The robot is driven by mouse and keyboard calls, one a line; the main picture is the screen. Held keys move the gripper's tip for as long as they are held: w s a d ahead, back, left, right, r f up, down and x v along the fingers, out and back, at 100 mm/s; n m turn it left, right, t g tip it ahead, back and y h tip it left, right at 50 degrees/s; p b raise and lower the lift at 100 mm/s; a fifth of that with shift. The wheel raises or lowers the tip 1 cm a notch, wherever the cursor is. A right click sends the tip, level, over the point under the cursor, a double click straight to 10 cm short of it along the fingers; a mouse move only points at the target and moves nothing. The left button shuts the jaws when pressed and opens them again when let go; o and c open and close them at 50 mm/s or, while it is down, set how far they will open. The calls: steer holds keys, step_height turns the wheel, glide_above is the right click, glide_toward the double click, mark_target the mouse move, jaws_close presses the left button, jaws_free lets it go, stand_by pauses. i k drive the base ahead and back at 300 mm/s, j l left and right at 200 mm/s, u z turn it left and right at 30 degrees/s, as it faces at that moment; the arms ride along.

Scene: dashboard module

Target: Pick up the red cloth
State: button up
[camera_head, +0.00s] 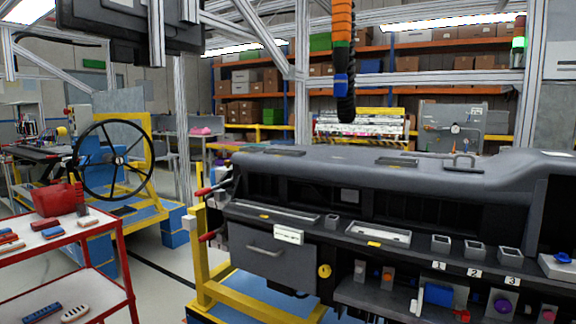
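I cannot tell for sure which thing is the red cloth. A bright red object (60,199) stands on the top shelf of the cart at the left; it looks like a bulky box or can, but cloth cannot be ruled out. A pinkish-red, soft-looking heap (205,131) lies on a table in the background. A small red item (462,315) shows low at the front of the dashboard module (350,167), at the picture's lower edge. My gripper is not in view.
The red-framed cart (127,262) holds several small red, blue and white parts. A black steering wheel (113,160) is mounted behind it. The dashboard's yellow stand (202,260) fills the lower middle. Open floor (155,300) lies between cart and stand. A coiled hose (343,50) hangs above.

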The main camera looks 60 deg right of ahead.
mark_target(49, 222)
steer(key=z, duration=1.3)
steer(key=k+j+z, duration=0.1)
steer(key=z, duration=0.3)
steer(key=k+j+z, duration=0.1)
steer(key=z, duration=0.25)
steer(key=k+z, duration=0.2)
steer(key=z, duration=0.2)
steer(key=i, duration=0.45)
steer(key=k, duration=0.4)
steer(key=i+u, duration=0.5)
steer(key=k+u, duration=0.1)
steer(key=u, duration=1.55)
steer(key=j+z, duration=0.4)
steer(key=j, duration=0.15)
steer(key=k+j+z, duration=0.1)
steer(key=j+z, duration=0.25)
steer(key=j, duration=0.15)
